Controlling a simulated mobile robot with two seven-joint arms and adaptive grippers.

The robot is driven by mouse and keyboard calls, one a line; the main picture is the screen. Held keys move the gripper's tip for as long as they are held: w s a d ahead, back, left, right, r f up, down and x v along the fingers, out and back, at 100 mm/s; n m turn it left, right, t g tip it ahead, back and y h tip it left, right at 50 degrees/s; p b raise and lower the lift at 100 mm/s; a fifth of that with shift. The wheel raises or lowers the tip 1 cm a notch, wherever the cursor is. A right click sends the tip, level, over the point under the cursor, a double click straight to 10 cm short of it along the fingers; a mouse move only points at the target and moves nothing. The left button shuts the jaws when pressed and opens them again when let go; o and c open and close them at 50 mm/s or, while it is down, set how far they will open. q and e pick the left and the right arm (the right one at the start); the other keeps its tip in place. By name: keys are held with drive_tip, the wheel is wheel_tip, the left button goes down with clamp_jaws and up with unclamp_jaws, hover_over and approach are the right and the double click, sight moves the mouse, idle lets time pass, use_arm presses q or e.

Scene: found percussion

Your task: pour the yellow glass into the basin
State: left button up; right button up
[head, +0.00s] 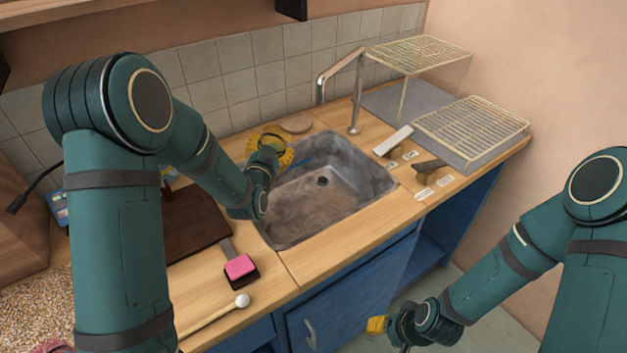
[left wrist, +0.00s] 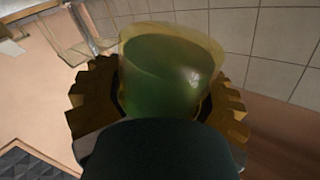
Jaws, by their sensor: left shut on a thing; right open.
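The yellow glass (left wrist: 172,65) is translucent and looks greenish in the left wrist view, between the toothed yellow fingers of my left gripper (head: 272,150). That gripper is shut on it, and its rim faces away from the wrist. In the head view the gripper is over the back left edge of the basin (head: 350,205), and the glass is hard to make out among the fingers. What is in the glass cannot be told. The basin is a grey metal sink with a dark drain. My right gripper (head: 385,326) is open and empty, low in front of the counter.
A chrome faucet (head: 355,95) stands behind the basin. Wire racks (head: 470,130) and a white-topped block (head: 393,140) are to the right. A pink-topped block (head: 240,268) and a round-headed stick (head: 215,316) lie on the counter at front left. A round disc (head: 296,124) lies behind the basin.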

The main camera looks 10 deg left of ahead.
use_arm(q)
drive_tip(key=shift+d+r+m, duration=0.35)
drive_tip(key=shift+d+m, duration=0.05)
drive_tip(key=shift+m, duration=0.1)
drive_tip(key=shift+w+d+f+m, duration=0.1)
drive_tip(key=shift+d+m, duration=0.15)
drive_tip(key=shift+m, duration=0.25)
drive_tip(key=shift+d+m+p, duration=0.3)
drive_tip(key=shift+m+p, duration=0.1)
drive_tip(key=shift+p, duration=0.45)
drive_tip(key=shift+f, duration=0.3)
drive_tip(key=shift+d+f+m+g+y+p, duration=0.15)
drive_tip(key=shift+m+g+y+p, duration=0.15)
drive_tip(key=shift+m+p, duration=0.4)
drive_tip(key=shift+f, duration=0.1)
drive_tip(key=shift+m+p, duration=0.3)
drive_tip(key=shift+p, duration=0.05)
drive_tip(key=shift+a+f, duration=0.1)
drive_tip(key=shift+a, duration=0.1)
drive_tip(key=shift+m+p, duration=0.3)
drive_tip(key=shift+p, duration=0.05)
